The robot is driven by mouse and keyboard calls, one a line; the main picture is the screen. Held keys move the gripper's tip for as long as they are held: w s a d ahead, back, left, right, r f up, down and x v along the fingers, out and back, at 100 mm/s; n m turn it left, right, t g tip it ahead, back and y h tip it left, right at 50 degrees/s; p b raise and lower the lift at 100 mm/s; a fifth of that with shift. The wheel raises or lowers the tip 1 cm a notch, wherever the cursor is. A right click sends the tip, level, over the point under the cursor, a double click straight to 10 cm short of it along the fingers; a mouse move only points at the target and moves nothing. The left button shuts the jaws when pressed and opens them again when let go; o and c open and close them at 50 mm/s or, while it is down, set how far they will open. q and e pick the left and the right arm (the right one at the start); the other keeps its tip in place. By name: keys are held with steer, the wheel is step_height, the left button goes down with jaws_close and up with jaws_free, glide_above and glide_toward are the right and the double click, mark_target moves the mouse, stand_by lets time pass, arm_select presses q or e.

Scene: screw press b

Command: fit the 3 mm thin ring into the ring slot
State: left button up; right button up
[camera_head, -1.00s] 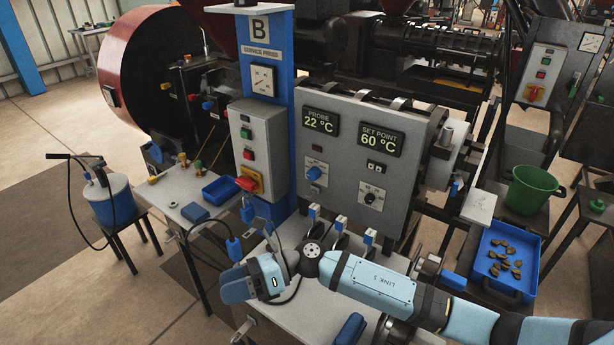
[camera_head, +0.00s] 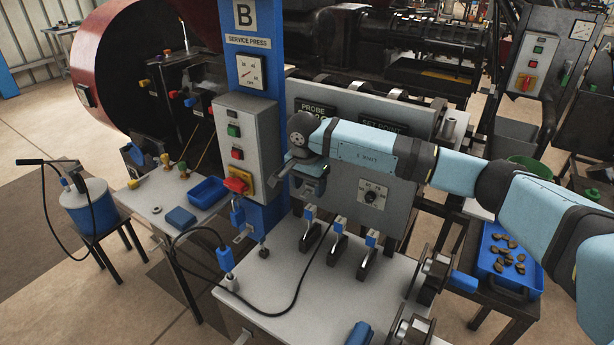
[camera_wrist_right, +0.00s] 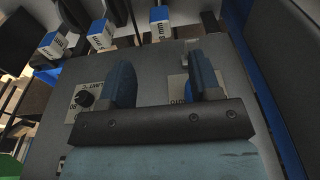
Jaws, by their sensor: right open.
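Several dark thin pieces with blue-and-white tops stand in a row on the press table; three of them are the left one (camera_head: 309,229), the middle one (camera_head: 338,241) and the right one (camera_head: 368,255). The same row shows in the right wrist view, with "mm" labels (camera_wrist_right: 101,33); I cannot read which is 3 mm. The ring slot cannot be made out for certain. My right gripper (camera_head: 291,168) is in front of the grey control panel, above and behind the row. It is open and empty between its blue fingers (camera_wrist_right: 163,82). My left gripper is not in view.
The grey control panel (camera_head: 335,180) and the blue column (camera_head: 262,160) are close to my right gripper. Metal clamps (camera_head: 432,272) stand at the table's right edge.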

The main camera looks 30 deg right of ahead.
mark_target(311, 207)
steer(key=f, duration=0.7)
steer(key=d+f+p, duration=0.1)
steer(key=f, duration=0.2)
steer(key=shift+w+f, duration=0.35)
steer(key=shift+c, duration=0.2)
jaws_close()
